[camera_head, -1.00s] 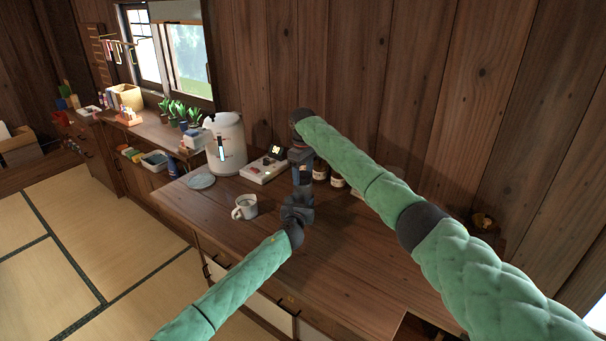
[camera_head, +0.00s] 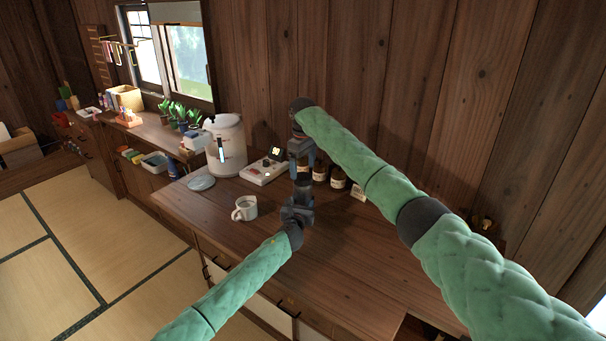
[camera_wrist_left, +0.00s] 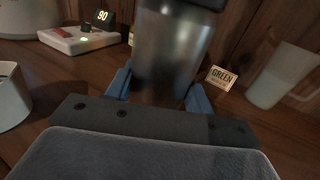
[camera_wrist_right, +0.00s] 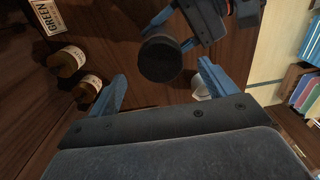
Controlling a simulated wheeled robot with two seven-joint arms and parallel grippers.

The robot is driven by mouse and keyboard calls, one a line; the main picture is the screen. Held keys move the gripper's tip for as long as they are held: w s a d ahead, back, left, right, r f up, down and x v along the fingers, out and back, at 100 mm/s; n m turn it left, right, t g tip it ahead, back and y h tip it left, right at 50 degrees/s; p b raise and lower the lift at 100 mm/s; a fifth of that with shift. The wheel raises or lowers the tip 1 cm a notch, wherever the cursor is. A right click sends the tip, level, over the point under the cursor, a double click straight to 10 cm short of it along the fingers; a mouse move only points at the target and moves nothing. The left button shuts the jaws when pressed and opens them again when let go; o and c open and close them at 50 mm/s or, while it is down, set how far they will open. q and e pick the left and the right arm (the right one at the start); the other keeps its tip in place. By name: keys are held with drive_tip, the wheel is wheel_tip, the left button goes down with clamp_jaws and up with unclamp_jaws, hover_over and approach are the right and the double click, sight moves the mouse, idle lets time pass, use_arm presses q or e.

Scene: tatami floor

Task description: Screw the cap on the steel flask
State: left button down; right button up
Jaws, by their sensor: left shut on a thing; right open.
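The steel flask (camera_wrist_left: 170,55) is a grey metal cylinder, upright between the blue fingers of my left gripper (camera_wrist_left: 160,90). My left gripper is shut on it; in the head view this gripper (camera_head: 299,205) is above the wooden counter. The dark round cap (camera_wrist_right: 160,58) sits at the flask's top, and its lower edge shows in the left wrist view (camera_wrist_left: 198,3). I cannot tell how tightly it is seated. My right gripper (camera_wrist_right: 163,88) is open and empty, with the cap apart from its fingers. In the head view it is above the left gripper (camera_head: 302,160).
A white mug (camera_head: 245,208) stands left of my left gripper on the counter (camera_head: 350,260). Behind are a white dispenser (camera_head: 225,145), a device with a display (camera_head: 264,170), brown jars (camera_head: 337,179) and a "GREEN" card (camera_wrist_left: 220,78).

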wheel_tip(320, 180, up, 8)
drive_tip(key=shift+r, duration=0.15)
idle(0.3)
use_arm(q)
drive_tip(key=shift+c, duration=2.4)
unclamp_jaws()
use_arm(e)
drive_tip(key=shift+w, duration=0.1)
use_arm(q)
drive_tip(key=shift+s+a+b, duration=0.2)
drive_tip(key=shift+s+a, duration=0.05)
drive_tip(key=shift+s, duration=1)
drive_tip(key=shift+s+a+b, duration=0.25)
drive_tip(key=shift+s, duration=1.05)
drive_tip(key=shift+s+a+b, duration=0.2)
drive_tip(key=shift+s+a, duration=0.05)
drive_tip(key=shift+s, duration=1)
use_arm(e)
drive_tip(key=shift+f, duration=0.65)
